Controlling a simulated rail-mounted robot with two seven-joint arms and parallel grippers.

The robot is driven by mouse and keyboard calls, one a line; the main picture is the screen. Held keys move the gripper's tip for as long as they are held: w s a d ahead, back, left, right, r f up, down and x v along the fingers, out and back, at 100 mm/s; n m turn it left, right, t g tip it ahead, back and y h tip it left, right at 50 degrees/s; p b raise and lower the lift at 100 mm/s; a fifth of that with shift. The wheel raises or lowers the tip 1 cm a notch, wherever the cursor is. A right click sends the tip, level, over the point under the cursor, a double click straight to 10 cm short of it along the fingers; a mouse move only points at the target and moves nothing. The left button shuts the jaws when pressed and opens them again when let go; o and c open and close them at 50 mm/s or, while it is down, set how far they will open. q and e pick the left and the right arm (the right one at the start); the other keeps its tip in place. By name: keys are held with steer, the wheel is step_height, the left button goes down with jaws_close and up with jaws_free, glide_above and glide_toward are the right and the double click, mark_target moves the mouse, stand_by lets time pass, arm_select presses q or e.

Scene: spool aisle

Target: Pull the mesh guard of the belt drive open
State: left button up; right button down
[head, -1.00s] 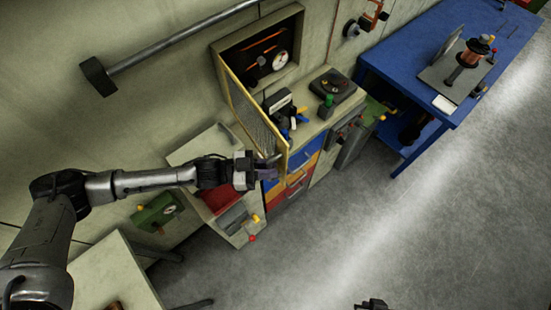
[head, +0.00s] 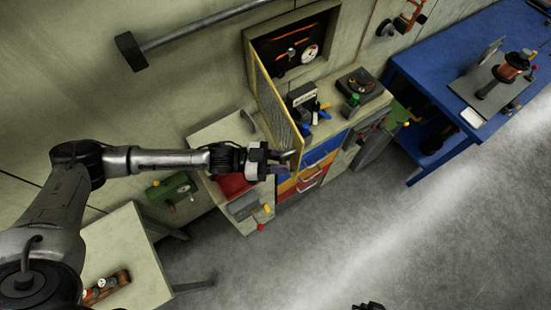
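The mesh guard (head: 273,103), a mesh panel in a yellow frame, stands swung out from the recessed belt drive (head: 293,47) in the wall. Orange belts and a round white dial show inside the recess. My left gripper (head: 284,164) is at the guard's free edge, at a small metal handle (head: 288,155) on its left face. The fingers are small and dark there, and I cannot tell if they are closed on the handle. A dark tip at the bottom edge, probably my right gripper (head: 369,306), is mostly cut off.
A cabinet with coloured drawers (head: 319,154) stands below the recess, with tools and a round device on top. A bench with a red tray (head: 234,185) is under my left forearm. A blue table (head: 427,60) stands right. The floor in front is clear.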

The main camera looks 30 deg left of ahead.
arm_select(q)
steer(key=b+v, duration=0.4)
steer(key=v, duration=1)
steer(key=shift+w+d, duration=0.1)
steer(key=shift+w, duration=0.05)
